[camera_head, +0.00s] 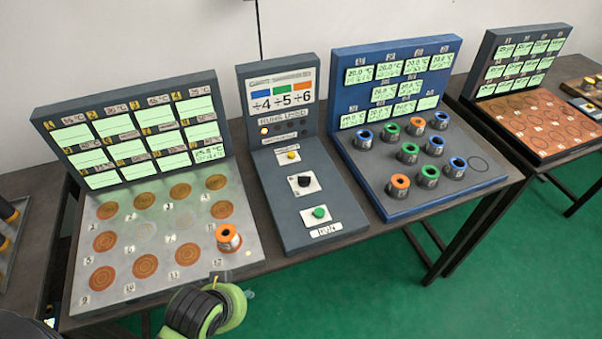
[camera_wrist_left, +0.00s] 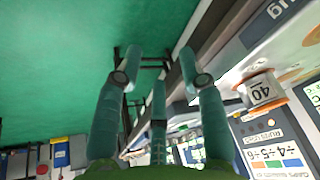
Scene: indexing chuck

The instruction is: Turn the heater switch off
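The middle grey control panel (camera_head: 318,238) stands on the table. It carries a yellow button (camera_head: 291,156), a black knob (camera_head: 304,181) and a green button (camera_head: 319,212) in a column. Their small labels are too blurred to read, so I cannot tell which one is the heater switch. A small lamp (camera_head: 264,130) on its upright face glows. My left gripper (camera_head: 232,305) is in front of the left plate, near the table's front edge, away from the controls. In the left wrist view its fingers (camera_wrist_left: 158,62) are spread with nothing between them. My right gripper is not in view.
A grey plate (camera_head: 160,225) with copper discs and one orange-topped can (camera_head: 228,238) lies left of the panel. A blue rack (camera_head: 455,195) with several coloured cans stands right of it. Upright display boards rise behind both. Open green floor (camera_head: 420,300) lies in front.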

